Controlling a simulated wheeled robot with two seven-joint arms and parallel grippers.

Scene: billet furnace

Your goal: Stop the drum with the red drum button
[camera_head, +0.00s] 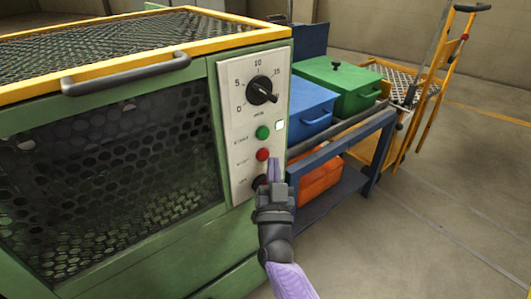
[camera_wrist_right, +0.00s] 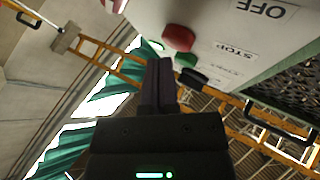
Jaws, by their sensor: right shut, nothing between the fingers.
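The red drum button (camera_head: 262,155) is on the pale control panel (camera_head: 240,170) at the right front of the green drum machine (camera_head: 110,270). A green button (camera_head: 262,132) is above it and a black dial (camera_head: 262,91) is higher up. My right gripper (camera_head: 273,168) is shut and empty, its fingertips just right of and slightly below the red button in the head view. In the right wrist view the red button (camera_wrist_right: 179,37) is just beyond the fingertips (camera_wrist_right: 160,66), beside the STOP label. I cannot tell whether they touch. My left gripper is not in view.
A blue rack (camera_head: 345,145) beside the machine holds a blue bin (camera_head: 310,105), a green lidded bin (camera_head: 340,82) and an orange bin (camera_head: 318,185) below. A yellow hand cart (camera_head: 430,85) stands behind. The floor at right is clear.

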